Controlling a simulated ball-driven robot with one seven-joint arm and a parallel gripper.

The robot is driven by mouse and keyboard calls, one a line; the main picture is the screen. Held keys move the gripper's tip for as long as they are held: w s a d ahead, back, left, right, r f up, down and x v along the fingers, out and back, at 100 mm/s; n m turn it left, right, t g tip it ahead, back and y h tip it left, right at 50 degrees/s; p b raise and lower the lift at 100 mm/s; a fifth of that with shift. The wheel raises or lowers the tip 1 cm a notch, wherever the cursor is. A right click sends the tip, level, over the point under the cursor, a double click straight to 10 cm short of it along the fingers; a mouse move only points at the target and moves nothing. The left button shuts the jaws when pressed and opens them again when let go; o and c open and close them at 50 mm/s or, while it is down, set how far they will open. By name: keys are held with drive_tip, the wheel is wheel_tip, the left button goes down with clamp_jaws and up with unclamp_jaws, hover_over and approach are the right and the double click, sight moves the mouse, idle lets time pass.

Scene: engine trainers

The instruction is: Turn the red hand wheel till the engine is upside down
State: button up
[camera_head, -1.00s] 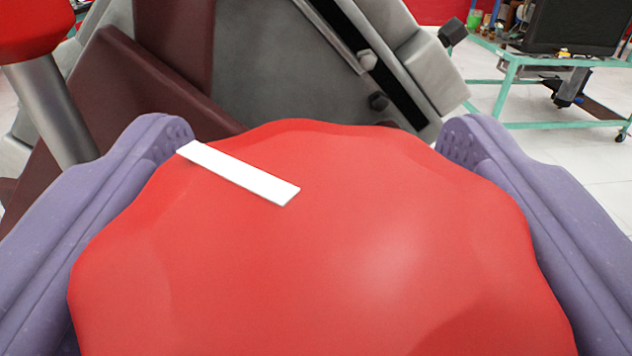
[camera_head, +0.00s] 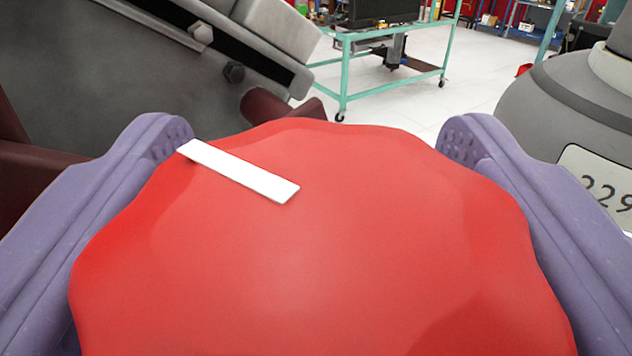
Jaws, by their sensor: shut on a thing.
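The red hand wheel (camera_head: 330,250) fills the lower middle of the view, with a white strip (camera_head: 240,172) on its upper left face. My gripper (camera_head: 315,140) has its two purple fingers on either side of the wheel and is shut on it. The grey engine (camera_head: 110,75) is behind the wheel at the upper left, tilted, with bolts and a dark slot along its edge. Much of the engine is out of frame, so its full attitude cannot be told.
Dark red stand parts (camera_head: 40,185) are at the left behind the finger. A green wheeled table (camera_head: 345,75) with a monitor stands farther back. A large grey rounded body marked 229 (camera_head: 575,110) is close on the right. White floor lies open between them.

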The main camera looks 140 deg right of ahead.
drive_tip(key=o, duration=1)
drive_tip(key=shift+c, duration=0.2)
